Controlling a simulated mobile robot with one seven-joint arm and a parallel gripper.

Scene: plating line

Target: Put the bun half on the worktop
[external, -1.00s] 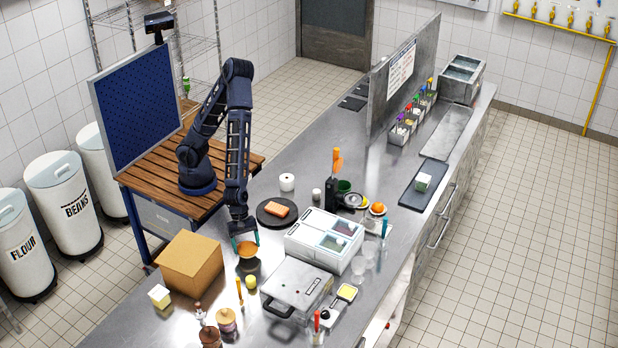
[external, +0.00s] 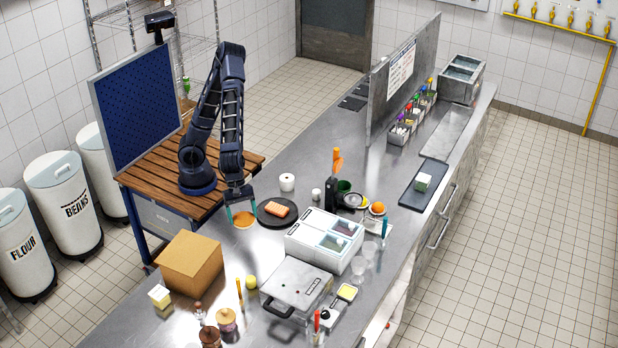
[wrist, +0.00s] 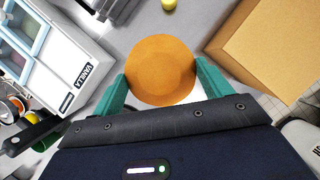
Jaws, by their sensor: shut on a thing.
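The bun half (external: 243,221) is a round orange-brown disc. My gripper (external: 241,211) is shut on it, with the bun between the two green fingers. In the wrist view the bun half (wrist: 160,70) fills the space between the fingertips of my gripper (wrist: 161,72). It is over the steel worktop (external: 225,275), left of the black round plate. I cannot tell whether its underside touches the worktop.
The black plate (external: 266,222) with an orange-pink piece on it is close on the right. A cardboard box (external: 190,262) stands nearer the camera at left. A white lidded container (external: 300,243) and a grey press (external: 292,290) are to the right. A yellow piece (external: 251,282) lies in front.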

